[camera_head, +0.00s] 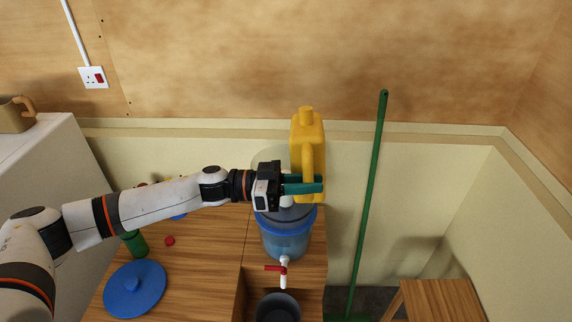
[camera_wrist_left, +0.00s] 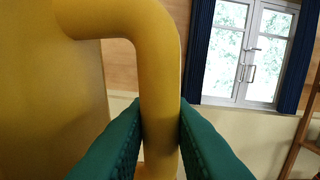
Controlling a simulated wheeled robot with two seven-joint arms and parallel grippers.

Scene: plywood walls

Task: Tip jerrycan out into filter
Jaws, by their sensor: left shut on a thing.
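The yellow jerrycan (camera_head: 308,135) is held upright in the head view, in front of the back wall and above the filter. My left gripper (camera_head: 304,186) is shut on its handle; in the left wrist view the green fingers (camera_wrist_left: 160,140) close on both sides of the yellow handle (camera_wrist_left: 158,70). The filter (camera_head: 285,238) is a blue, see-through container with a white tap and red lever, standing on the wooden counter. The gripper and jerrycan hide part of its top. I cannot tell whether the jerrycan's mouth is open. My right gripper is out of view.
A blue lid (camera_head: 135,289) lies on the counter at left, near a green bottle (camera_head: 134,243) and a red cap (camera_head: 169,241). A dark pot (camera_head: 278,308) stands below the tap. A green broom (camera_head: 368,200) leans on the wall at right. A wooden stool (camera_head: 440,300) is at lower right.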

